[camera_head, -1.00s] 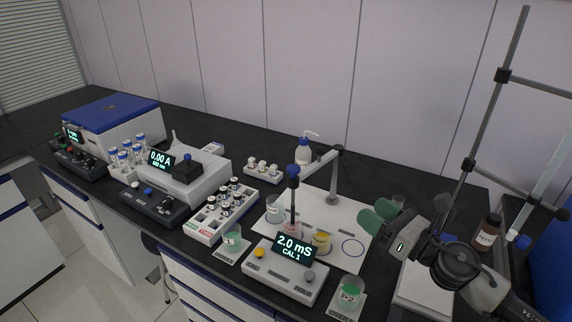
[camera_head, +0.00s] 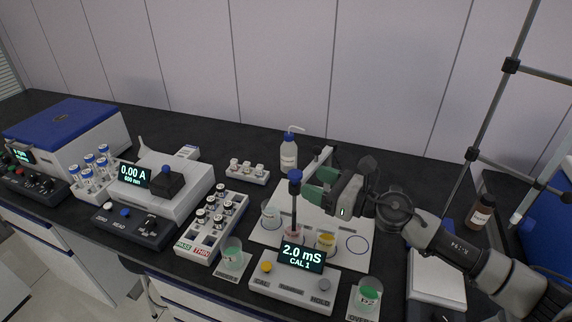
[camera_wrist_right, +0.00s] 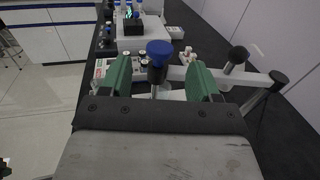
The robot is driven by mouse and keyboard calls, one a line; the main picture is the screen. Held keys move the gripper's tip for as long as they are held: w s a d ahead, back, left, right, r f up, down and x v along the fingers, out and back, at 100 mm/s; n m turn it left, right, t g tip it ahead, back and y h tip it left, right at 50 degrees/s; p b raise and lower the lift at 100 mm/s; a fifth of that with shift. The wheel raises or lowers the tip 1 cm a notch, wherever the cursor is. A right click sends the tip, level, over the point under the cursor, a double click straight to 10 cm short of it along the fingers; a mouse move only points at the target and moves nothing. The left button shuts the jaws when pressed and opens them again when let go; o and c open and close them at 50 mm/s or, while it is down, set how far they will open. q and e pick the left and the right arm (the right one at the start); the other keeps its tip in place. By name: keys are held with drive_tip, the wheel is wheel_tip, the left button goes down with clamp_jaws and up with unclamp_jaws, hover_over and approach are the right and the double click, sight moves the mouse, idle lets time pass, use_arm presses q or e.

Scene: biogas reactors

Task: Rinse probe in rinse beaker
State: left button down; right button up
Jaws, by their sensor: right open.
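The probe (camera_head: 295,190) stands upright with a blue cap and a thin dark shaft. Its lower end reaches the pink-liquid beaker (camera_head: 292,234) behind the meter. A clear beaker (camera_head: 270,216) stands to the left and a yellow-liquid beaker (camera_head: 326,243) to the right; I cannot read which is the rinse beaker. My right gripper (camera_head: 312,190) has green fingers and is open at the probe's head. In the right wrist view, the blue cap (camera_wrist_right: 158,49) shows between the parted fingers (camera_wrist_right: 160,80), with gaps on both sides. My left gripper is not in view.
The conductivity meter (camera_head: 295,282) reads 2.0 mS, CAL 1. A white tray (camera_head: 262,238) carries the beakers and a probe-holder arm (camera_head: 322,158). A wash bottle (camera_head: 289,152) stands behind. A vial rack (camera_head: 205,243) is left; a brown bottle (camera_head: 481,212) and rod stand are right.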

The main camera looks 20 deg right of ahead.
drive_tip(key=p+x, duration=0.1)
drive_tip(key=x, duration=0.5)
drive_tip(key=shift+w+a+p, duration=0.2)
drive_tip(key=shift+p, duration=0.2)
drive_tip(key=shift+w+a, duration=0.4)
clamp_jaws()
wheel_tip(320, 180, up, 8)
drive_tip(key=p, duration=0.8)
hover_over(293, 172)
drive_tip(key=w, duration=0.1)
drive_tip(key=shift+a+r, duration=0.15)
drive_tip(key=shift+a, duration=0.25)
drive_tip(key=shift+r, duration=0.1)
drive_tip(key=shift+c, duration=1.5)
unclamp_jaws()
drive_tip(key=o, duration=0.3)
drive_tip(key=shift+s, duration=0.1)
